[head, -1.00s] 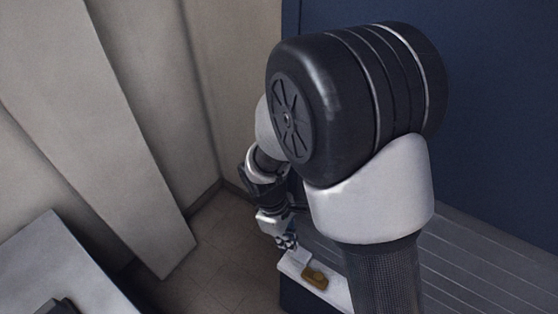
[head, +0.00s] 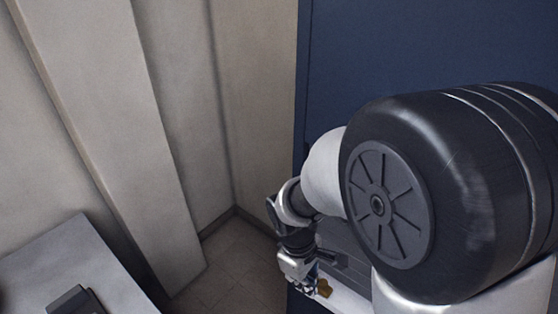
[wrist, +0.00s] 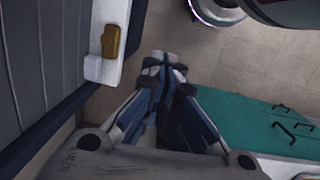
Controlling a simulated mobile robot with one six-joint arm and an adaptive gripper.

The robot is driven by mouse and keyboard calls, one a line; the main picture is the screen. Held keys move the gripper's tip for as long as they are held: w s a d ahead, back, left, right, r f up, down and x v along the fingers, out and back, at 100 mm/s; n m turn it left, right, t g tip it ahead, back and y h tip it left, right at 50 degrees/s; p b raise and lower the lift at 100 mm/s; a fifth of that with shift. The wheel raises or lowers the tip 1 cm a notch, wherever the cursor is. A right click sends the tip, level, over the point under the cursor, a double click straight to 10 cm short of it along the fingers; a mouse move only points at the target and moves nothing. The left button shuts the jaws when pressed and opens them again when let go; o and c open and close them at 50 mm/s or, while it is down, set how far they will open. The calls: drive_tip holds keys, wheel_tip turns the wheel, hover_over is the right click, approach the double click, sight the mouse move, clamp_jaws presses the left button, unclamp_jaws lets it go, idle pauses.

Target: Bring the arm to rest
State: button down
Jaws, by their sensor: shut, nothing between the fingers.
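My gripper (wrist: 165,75) is shut and empty in the wrist view, its fingertips together above the floor. In the head view my gripper (head: 305,285) is small, low and near the middle, at the edge of the slatted bench. My own arm's dark joint hides much of the right side there. No held object shows.
A brown block (wrist: 111,41) lies on a white strip (wrist: 104,68) along the bench (wrist: 40,60); the block also peeks out beside my gripper in the head view (head: 324,288). A grey table (head: 75,262) with a dark object (head: 76,301) stands left. A teal surface (wrist: 250,125) holds black handles.

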drive_tip(key=s+d+r+m+t, duration=0.1)
drive_tip(key=s+d+r+m, duration=0.1)
drive_tip(key=r, duration=0.4)
drive_tip(key=s+d+r+m+t+y, duration=0.1)
drive_tip(key=s+d+r+m+t, duration=0.1)
drive_tip(key=s+r, duration=0.4)
drive_tip(key=s+d+r+m+t, duration=0.2)
drive_tip(key=s+d+r+m, duration=0.2)
drive_tip(key=r+m, duration=0.2)
drive_tip(key=shift+s+r+y, duration=0.35)
drive_tip(key=shift+r+y, duration=0.05)
drive_tip(key=shift+s+d, duration=0.1)
